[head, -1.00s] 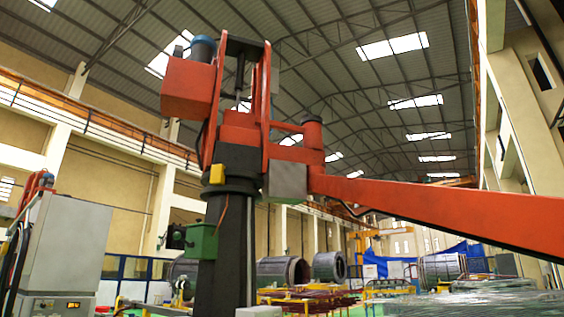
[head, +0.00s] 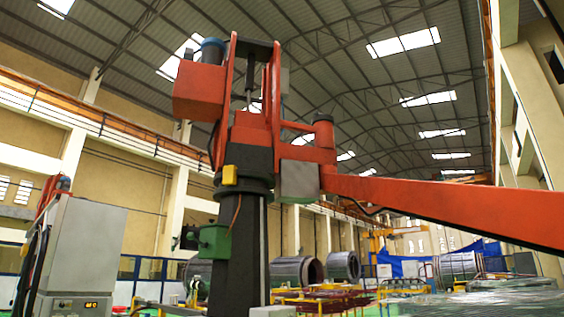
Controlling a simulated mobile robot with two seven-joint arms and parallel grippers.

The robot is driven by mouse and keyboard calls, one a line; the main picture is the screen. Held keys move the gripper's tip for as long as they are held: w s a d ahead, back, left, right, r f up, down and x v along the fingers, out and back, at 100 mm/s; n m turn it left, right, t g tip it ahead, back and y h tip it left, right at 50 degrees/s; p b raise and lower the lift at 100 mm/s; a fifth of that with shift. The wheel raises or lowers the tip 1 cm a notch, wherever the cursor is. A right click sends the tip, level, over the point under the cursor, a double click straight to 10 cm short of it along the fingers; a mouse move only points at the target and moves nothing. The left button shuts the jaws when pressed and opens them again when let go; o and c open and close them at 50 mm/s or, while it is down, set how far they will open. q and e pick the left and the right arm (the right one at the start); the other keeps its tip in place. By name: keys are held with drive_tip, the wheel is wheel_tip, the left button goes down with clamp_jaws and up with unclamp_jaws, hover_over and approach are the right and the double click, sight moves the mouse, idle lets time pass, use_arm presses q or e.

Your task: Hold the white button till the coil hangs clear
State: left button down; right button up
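Neither of my grippers is in the head view. No white button can be made out. A large orange jib crane on a dark column (head: 240,245) stands in the middle, its orange boom (head: 450,205) reaching to the right edge. No hook or load shows on the part of the boom in view. Several grey cylindrical coils or stator cores stand on the floor behind: one (head: 290,272) right of the column, one (head: 343,267) beside it, and one (head: 457,268) farther right. I cannot tell which coil is the task's.
A grey cabinet (head: 85,250) with a lit display and cables stands at the left. A green box (head: 214,241) is fixed to the column. Yellow rails and racks (head: 325,298) fill the floor behind. A pile under clear sheeting (head: 490,303) lies at the lower right.

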clamp_jaws()
idle(1.0)
